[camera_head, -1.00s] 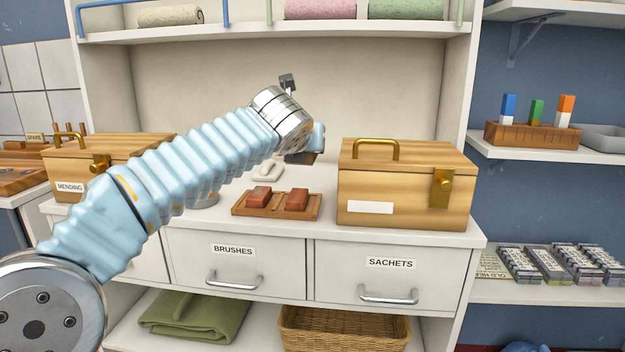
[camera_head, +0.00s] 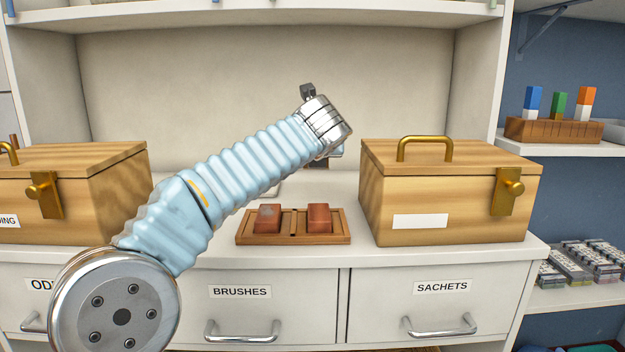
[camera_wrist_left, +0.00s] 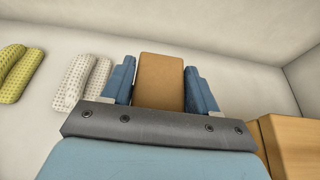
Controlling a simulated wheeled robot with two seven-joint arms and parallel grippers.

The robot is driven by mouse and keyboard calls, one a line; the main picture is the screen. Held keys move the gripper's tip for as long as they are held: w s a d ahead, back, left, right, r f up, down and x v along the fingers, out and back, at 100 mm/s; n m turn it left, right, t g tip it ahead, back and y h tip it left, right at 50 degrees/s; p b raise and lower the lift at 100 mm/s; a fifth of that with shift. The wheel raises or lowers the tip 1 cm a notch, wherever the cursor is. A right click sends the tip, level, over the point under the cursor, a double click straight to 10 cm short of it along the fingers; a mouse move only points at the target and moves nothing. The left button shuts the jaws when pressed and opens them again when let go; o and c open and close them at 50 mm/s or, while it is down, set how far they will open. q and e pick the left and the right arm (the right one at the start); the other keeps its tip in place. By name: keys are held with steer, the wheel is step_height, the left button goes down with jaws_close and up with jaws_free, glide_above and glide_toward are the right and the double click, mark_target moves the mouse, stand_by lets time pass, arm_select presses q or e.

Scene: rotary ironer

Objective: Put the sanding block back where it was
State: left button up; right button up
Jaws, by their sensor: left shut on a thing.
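My left gripper (camera_wrist_left: 160,88) is shut on a tan-brown block, the sanding block (camera_wrist_left: 160,78), which sits between its two blue fingers in the left wrist view. In the head view my left wrist hides most of the gripper and the block, above and behind the wooden tray (camera_head: 293,239). The tray lies on the counter and holds two reddish-brown blocks, a left one (camera_head: 267,218) and a right one (camera_head: 319,218), one in each compartment. My right gripper is not in view.
A wooden box with a blank label (camera_head: 420,222) stands right of the tray; another wooden box (camera_head: 110,190) stands at left. In the wrist view, a white dotted pad pair (camera_wrist_left: 82,80) and a yellow-green pair (camera_wrist_left: 20,70) lie left of the gripper. Drawers are below the counter.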

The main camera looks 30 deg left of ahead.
mark_target(312, 189)
arm_select(q)
steer(key=shift+w+a+f, duration=0.3)
steer(key=shift+w+f, duration=0.05)
steer(key=shift+f, duration=0.2)
steer(key=shift+w+a+f, duration=0.3)
steer(key=shift+f, duration=0.25)
steer(key=f, duration=0.1)
steer(key=f+b, duration=0.1)
steer(key=f, duration=0.1)
steer(key=w+a+f, duration=0.1)
steer(key=shift+f+b, duration=0.35)
steer(key=shift+f, duration=0.05)
steer(key=shift+f, duration=0.1)
steer(key=o, duration=1)
steer(key=shift+o, duration=0.2)
steer(key=shift+s+d+r, duration=0.1)
steer(key=shift+d+r, duration=0.05)
steer(key=shift+r, duration=0.05)
steer(key=v, duration=1.1)
steer(key=shift+s+d+r, duration=0.1)
steer(key=shift+s, duration=0.2)
